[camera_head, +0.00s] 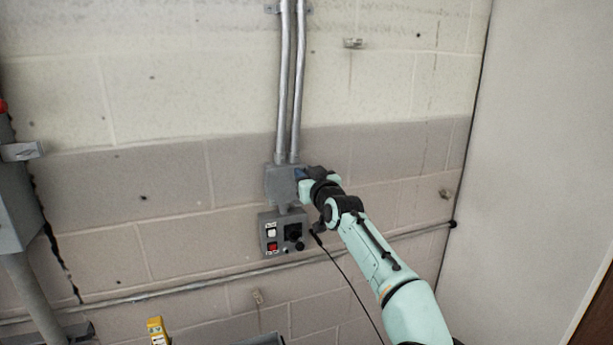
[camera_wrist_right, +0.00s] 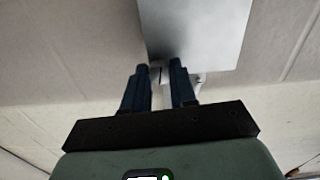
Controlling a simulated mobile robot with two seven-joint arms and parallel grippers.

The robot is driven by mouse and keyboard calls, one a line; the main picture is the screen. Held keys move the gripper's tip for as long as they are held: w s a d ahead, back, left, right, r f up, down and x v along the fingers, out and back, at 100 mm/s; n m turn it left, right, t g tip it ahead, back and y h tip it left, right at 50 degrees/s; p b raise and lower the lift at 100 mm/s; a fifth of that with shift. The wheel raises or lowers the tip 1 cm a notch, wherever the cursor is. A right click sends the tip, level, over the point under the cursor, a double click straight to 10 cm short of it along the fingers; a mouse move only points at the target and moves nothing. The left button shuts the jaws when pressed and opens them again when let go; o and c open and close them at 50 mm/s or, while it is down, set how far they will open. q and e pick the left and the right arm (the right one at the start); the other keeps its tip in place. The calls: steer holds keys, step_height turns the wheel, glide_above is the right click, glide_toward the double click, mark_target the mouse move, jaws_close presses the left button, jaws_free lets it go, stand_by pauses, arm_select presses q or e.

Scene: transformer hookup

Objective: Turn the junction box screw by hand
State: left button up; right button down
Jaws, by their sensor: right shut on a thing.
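The grey junction box (camera_head: 281,184) is fixed to the block wall, below two vertical metal conduits. My right gripper (camera_head: 301,174) is at the box's right side in the head view, with my arm coming in from the lower right. In the right wrist view, the two dark fingers of my right gripper (camera_wrist_right: 160,78) are close together at the edge of the grey box (camera_wrist_right: 195,30). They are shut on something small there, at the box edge. The junction box screw itself is hidden or too small to make out. My left gripper is not in view.
A grey control box (camera_head: 268,236) with a white button, a red button and a black knob hangs just below. A horizontal conduit (camera_head: 190,286) runs lower along the wall. A yellow object (camera_head: 157,331) stands at the bottom. A pale panel (camera_head: 545,130) is at right.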

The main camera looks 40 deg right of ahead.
steer(key=shift+r, duration=0.1)
stand_by(0.4)
steer(key=c, duration=0.9)
jaws_free()
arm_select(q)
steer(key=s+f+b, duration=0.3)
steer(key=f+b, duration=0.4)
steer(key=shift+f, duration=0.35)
arm_select(e)
steer(key=v, duration=1.3)
steer(key=shift+s, duration=0.15)
